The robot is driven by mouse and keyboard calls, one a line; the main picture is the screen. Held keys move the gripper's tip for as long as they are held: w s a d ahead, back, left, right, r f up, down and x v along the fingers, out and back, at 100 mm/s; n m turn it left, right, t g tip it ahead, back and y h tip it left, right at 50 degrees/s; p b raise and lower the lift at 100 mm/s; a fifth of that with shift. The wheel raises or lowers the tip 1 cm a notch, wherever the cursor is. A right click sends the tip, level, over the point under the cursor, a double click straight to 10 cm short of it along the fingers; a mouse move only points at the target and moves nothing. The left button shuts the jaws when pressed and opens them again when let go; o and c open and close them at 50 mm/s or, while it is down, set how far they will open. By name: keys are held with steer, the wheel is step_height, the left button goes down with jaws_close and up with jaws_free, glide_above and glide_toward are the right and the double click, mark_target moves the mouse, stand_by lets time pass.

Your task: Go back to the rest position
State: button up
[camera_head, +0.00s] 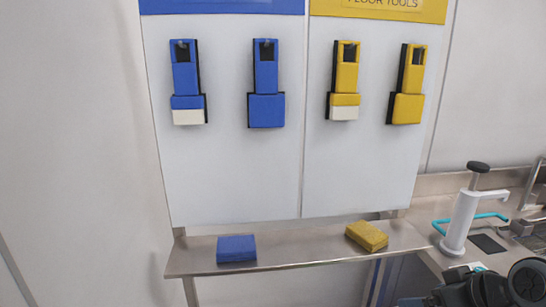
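Dark rounded parts at the bottom right corner look like my arm. No gripper fingers can be made out in this view, so whether my gripper is open or holds anything does not show. A white wall panel (240,180) carries two blue tools (184,75) (265,78) on the left and two yellow tools (346,75) (408,80) on the right. A blue block (236,249) and a yellow block (367,236) lie apart on the metal shelf (300,251) below the panel.
A white pump-like device (462,220) with a black knob stands on the counter (430,195) at the right. A cyan bar (490,217) and a dark flat pad (488,243) are near it, close to my arm. The shelf between the blocks is bare.

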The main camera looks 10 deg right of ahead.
steer(key=s+a+f+m+t+h, duration=0.1)
steer(key=s+a+f+t, duration=0.1)
steer(key=s+a+f, duration=0.5)
steer(key=s+a+f+m+t+h, duration=0.1)
steer(key=s+a+f+m, duration=0.15)
steer(key=s, duration=0.75)
steer(key=s+a+r+n+t, duration=0.1)
steer(key=s+a+r+t, duration=0.1)
steer(key=s+r, duration=0.3)
steer(key=s+a+r+t, duration=0.1)
steer(key=s+r, duration=0.5)
steer(key=s, duration=0.8)
steer(key=shift+s+a+n+t, duration=0.2)
steer(key=shift+a+n+t, duration=0.2)
steer(key=shift+a, duration=0.25)
steer(key=shift+r, duration=0.1)
